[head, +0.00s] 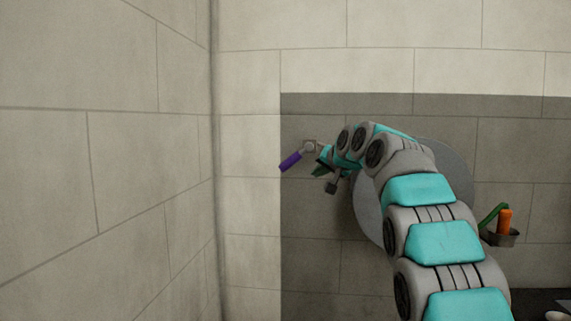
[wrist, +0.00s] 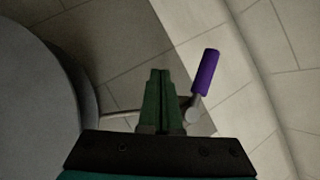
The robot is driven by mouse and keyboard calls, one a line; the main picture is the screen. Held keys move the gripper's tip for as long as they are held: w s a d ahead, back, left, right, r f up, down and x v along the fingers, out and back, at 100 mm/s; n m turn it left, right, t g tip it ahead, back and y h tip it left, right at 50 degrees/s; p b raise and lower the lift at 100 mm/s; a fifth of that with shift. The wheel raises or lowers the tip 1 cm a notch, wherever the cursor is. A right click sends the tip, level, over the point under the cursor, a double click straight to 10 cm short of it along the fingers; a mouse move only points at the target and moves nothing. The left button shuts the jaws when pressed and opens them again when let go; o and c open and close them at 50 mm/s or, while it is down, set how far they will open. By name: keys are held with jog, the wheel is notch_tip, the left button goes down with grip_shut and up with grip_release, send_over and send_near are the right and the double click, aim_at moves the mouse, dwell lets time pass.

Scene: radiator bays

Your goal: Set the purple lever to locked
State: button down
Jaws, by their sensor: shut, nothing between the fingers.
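The purple lever (head: 290,161) is on the tiled wall left of my arm in the head view. Its purple grip points down and to the left from a grey pivot (head: 309,146). In the wrist view the lever (wrist: 206,72) stands to the right of my fingers, its grey stem running down to a round grey end. My gripper (wrist: 160,73) is shut and empty, its green fingers together. In the head view my gripper (head: 320,170) is just right of the lever, partly hidden by my wrist. I cannot tell whether it touches the lever.
A large grey round disc (head: 455,165) is on the wall behind my arm. It fills the left of the wrist view (wrist: 35,85). A small holder (head: 503,238) with an orange item and a green item is at the right. A side wall (head: 100,160) stands at the left.

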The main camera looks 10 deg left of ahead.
jog(key=w+n+t+h+b, duration=0.1)
jog(key=n+t, duration=0.1)
jog(key=n+t+y+b, duration=0.3)
jog(key=n+t+b, duration=0.3)
jog(key=n, duration=0.7)
send_near(295, 158)
jog(key=s+a+r+t+p, duration=0.1)
jog(key=s+a+r, duration=0.1)
jog(key=a, duration=0.3)
jog(key=shift+x, duration=5.05)
jog(key=shift+w+d+f, duration=0.2)
jog(key=shift+d+f, duration=0.35)
jog(key=shift+f, duration=0.25)
jog(key=shift+w+d+f, duration=0.15)
jog(key=shift+d+f, duration=0.45)
jog(key=shift+f, duration=0.2)
jog(key=shift+p, duration=0.6)
